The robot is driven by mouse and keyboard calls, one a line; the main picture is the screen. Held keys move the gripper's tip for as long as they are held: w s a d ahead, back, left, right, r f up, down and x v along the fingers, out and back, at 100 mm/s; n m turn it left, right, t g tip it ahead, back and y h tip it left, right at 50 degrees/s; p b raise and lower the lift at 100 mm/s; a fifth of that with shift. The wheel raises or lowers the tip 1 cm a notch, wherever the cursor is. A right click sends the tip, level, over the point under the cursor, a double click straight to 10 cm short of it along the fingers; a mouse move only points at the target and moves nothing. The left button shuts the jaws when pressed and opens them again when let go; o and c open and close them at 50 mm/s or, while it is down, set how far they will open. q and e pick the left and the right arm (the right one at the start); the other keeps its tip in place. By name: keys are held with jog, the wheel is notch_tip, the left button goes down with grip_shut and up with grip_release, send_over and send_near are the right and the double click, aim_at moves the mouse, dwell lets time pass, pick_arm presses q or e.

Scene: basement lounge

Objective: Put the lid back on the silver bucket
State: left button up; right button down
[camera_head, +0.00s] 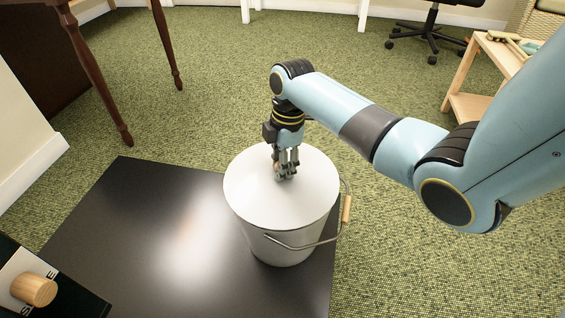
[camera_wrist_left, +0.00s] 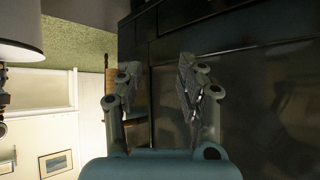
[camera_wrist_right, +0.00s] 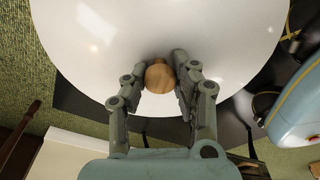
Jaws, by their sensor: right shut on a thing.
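The silver bucket (camera_head: 283,250) stands upright on a dark mat, its wire handle (camera_head: 300,243) with a wooden grip hanging down at the right. The round pale lid (camera_head: 250,185) lies over the bucket's mouth, roughly level and lined up with the rim. I cannot tell whether a thin gap is left under it. My right gripper (camera_head: 286,172) points down at the lid's middle. In the right wrist view its fingers (camera_wrist_right: 160,85) are shut on the lid's round wooden knob (camera_wrist_right: 159,76). My left gripper (camera_wrist_left: 158,82) shows only in its wrist view, fingers apart and empty, before a dark surface.
The dark mat (camera_head: 130,220) lies on green carpet. A dark box with a wooden knob (camera_head: 34,289) is at the lower left. Brown table legs (camera_head: 98,80) stand at the upper left, a wooden shelf (camera_head: 478,75) and a wheeled chair (camera_head: 430,36) at the upper right. Carpet behind the bucket is clear.

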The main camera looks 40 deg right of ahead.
jog(key=shift+f, duration=0.15)
dwell(1.0)
jog(key=shift+p, duration=0.5)
dwell(0.4)
jog(key=c, duration=1)
grip_release()
jog(key=shift+o, duration=0.5)
jog(key=o, duration=0.4)
